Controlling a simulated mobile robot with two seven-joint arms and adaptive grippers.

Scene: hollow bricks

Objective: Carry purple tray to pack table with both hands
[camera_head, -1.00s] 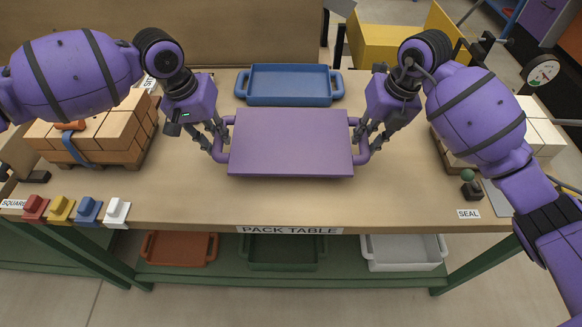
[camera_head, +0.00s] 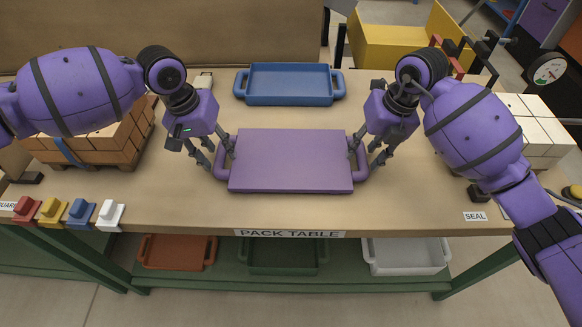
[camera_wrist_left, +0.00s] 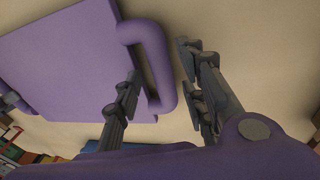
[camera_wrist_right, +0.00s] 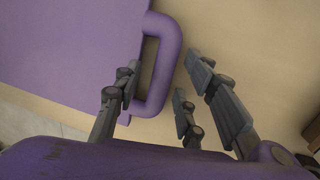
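The purple tray (camera_head: 291,162) is level over the front middle of the pack table (camera_head: 400,205) and appears to rest on it, its flat purple face up. My left gripper (camera_head: 212,155) is at the left handle; its fingers stand apart on either side of the handle (camera_wrist_left: 165,75), with gaps visible in the left wrist view. My right gripper (camera_head: 372,152) is at the right handle; its fingers are spread around the handle bar (camera_wrist_right: 168,65), with a gap on the outer side. The tray's underside is hidden.
A blue tray (camera_head: 290,85) lies behind the purple one. Brown bricks (camera_head: 118,140) on a pallet stand left, pale bricks (camera_head: 535,130) right. Coloured blocks (camera_head: 80,210) line the front left edge. Orange, green and white trays sit on the shelf below.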

